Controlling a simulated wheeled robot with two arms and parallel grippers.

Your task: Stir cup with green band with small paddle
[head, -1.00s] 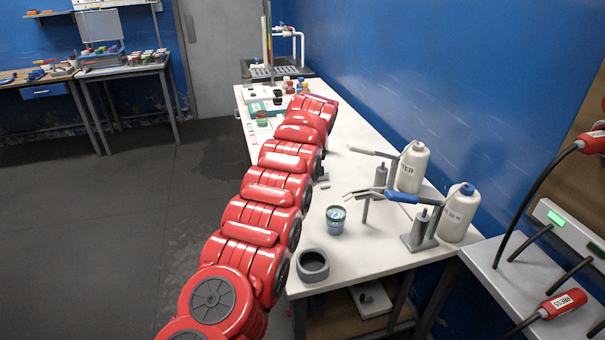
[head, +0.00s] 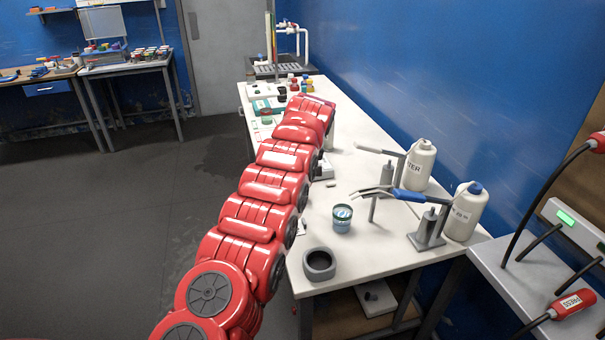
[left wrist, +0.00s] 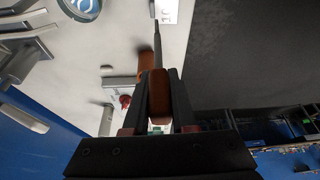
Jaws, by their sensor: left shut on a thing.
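My left gripper (left wrist: 160,100) is shut on the brown handle of the small paddle (left wrist: 159,95). In the head view my red left arm hides both gripper and paddle. A cup with a blue-green band (head: 342,222) stands upright on the white table, right of the arm. A round cup top, partly cut off, shows at the top left of the left wrist view (left wrist: 80,8), apart from the paddle shaft. My right gripper is not in view.
A dark grey ring holder (head: 319,264) stands at the table's near corner. A grey clamp stand (head: 428,232) and two white bottles (head: 464,212) are right of the cup. Another small cup (head: 266,117) and several small items stand farther back.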

